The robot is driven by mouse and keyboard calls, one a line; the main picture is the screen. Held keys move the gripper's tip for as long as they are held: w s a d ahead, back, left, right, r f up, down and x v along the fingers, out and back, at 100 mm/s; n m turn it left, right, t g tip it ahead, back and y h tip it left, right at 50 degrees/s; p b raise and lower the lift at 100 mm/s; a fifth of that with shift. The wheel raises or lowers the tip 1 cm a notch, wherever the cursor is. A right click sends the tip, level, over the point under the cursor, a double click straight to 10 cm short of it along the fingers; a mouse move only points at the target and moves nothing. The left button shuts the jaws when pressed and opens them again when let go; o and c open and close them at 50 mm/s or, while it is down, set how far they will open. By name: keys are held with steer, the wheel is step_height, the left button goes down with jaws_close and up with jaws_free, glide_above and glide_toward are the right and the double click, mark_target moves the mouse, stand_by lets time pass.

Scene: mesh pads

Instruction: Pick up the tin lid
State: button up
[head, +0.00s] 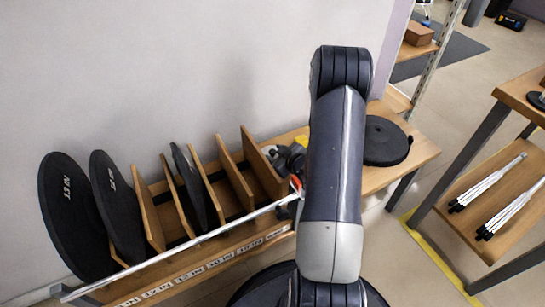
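No thing in the head view is clearly marked as the tin lid. Several thin dark discs look lid-like: a large disc (70,215) and a second disc (118,205) lean upright at the left, and a narrower disc (190,188) stands in the wooden rack. Another round black disc (385,141) lies flat on the bench at the right. My arm crosses the middle of the view and hides part of the bench. Small dark grey parts (288,160) show just left of it, perhaps my wrist or gripper; its fingers cannot be made out.
The wooden rack's dividers (235,172) stand on the bench against a pale wall. A silver rail (185,245) runs along its front. At the right, a wooden shelf unit (490,205) holds white-rodded items (487,183). Floor with a yellow line (440,262) lies between.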

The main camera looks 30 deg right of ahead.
steer(key=c, duration=0.8)
steer(key=shift+c, duration=0.2)
